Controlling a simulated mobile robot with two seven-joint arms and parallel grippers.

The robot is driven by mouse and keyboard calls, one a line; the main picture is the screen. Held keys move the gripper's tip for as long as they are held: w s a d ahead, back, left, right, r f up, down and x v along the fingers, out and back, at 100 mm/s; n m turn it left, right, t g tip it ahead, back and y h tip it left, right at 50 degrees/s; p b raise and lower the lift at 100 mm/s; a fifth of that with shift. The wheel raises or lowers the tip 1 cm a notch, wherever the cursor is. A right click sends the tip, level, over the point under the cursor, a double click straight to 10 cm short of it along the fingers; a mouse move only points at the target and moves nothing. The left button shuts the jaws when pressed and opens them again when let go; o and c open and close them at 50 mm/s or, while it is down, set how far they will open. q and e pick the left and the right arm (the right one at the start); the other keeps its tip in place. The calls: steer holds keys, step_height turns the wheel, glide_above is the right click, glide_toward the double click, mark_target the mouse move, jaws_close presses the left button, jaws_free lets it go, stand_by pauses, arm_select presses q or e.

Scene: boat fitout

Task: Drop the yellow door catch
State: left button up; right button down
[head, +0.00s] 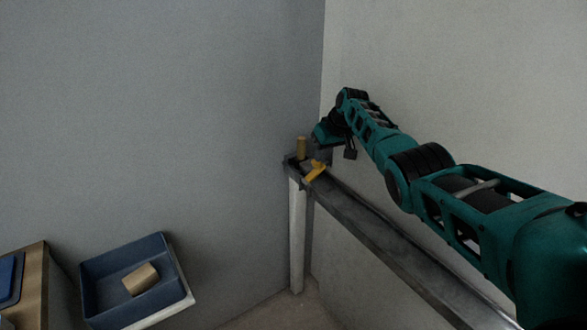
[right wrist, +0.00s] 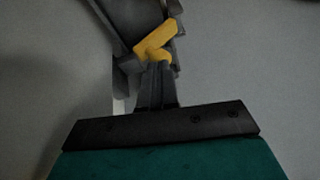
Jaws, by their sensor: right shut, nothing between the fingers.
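The yellow door catch (head: 315,172) lies at the far end of a narrow dark ledge, near the corner of the walls. It also shows in the right wrist view (right wrist: 156,42), just beyond my fingertips. My right gripper (head: 322,157) is above and behind the catch in the head view. In the right wrist view its fingers (right wrist: 161,70) are together and empty, overlapping the lower end of the catch. I cannot tell whether they touch it. My left gripper is not in view.
A tan upright piece (head: 302,147) stands at the ledge's end beside the catch. The dark ledge (head: 385,245) runs along the right wall. At lower left, a blue bin (head: 172,292) holds a tan block (head: 140,279), near a wooden surface (head: 38,285).

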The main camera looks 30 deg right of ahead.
steer(key=shift+d+f, duration=0.1)
steer(key=shift+d, duration=0.1)
stand_by(0.6)
steer(key=shift+r, duration=0.2)
steer(key=shift+r+p, duration=0.65)
steer(key=shift+p, duration=0.2)
steer(key=p+v, duration=0.3)
steer(key=v, duration=0.9)
steer(key=shift+s+r, duration=0.2)
steer(key=shift+r, duration=0.15)
